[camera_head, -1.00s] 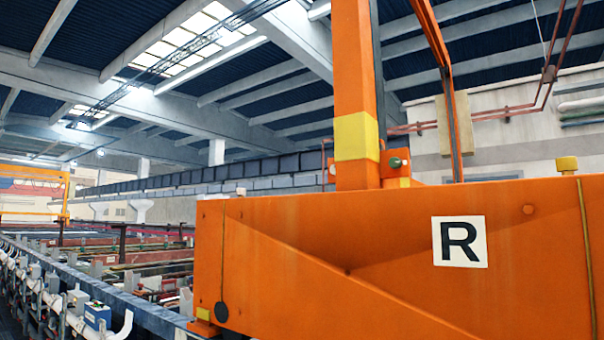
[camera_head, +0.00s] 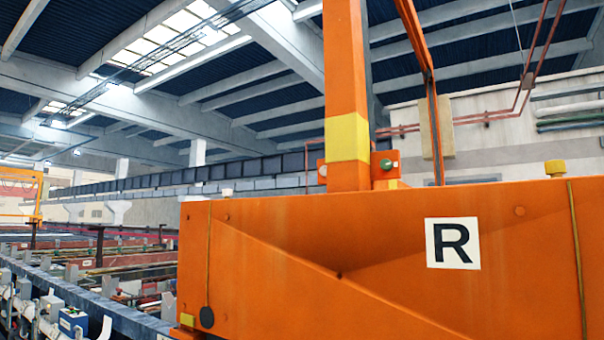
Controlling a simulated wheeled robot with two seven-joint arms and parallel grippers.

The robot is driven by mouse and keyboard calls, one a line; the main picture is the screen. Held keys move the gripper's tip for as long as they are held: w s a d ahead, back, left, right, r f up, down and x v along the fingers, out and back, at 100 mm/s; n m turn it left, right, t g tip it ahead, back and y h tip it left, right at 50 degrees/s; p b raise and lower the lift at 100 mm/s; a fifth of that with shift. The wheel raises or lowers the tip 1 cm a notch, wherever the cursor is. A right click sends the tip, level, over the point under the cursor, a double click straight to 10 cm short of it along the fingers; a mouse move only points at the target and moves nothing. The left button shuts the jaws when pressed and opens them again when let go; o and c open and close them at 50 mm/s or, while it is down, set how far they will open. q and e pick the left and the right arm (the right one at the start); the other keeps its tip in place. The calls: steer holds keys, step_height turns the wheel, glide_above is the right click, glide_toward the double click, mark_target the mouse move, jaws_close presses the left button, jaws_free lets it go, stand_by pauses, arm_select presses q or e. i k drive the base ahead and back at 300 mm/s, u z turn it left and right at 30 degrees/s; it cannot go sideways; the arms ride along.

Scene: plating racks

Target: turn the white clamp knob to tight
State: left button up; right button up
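I see no white clamp knob that I can make out in the head view. Neither of my grippers is in view. A large orange machine body (camera_head: 400,225) with a white plate marked R (camera_head: 452,243) fills the lower right. A small green round part (camera_head: 386,164) sits beside the foot of its orange post (camera_head: 347,90); I cannot tell what it is.
A row of plating tanks (camera_head: 100,262) runs away at the lower left, with a grey rail (camera_head: 95,295) along its near side. A blue box (camera_head: 72,320) and white pipes (camera_head: 105,328) are at the lower left edge. The orange body blocks the right side.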

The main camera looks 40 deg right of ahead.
mark_target(323, 170)
steer(key=i, duration=2.65)
steer(key=z, duration=2.35)
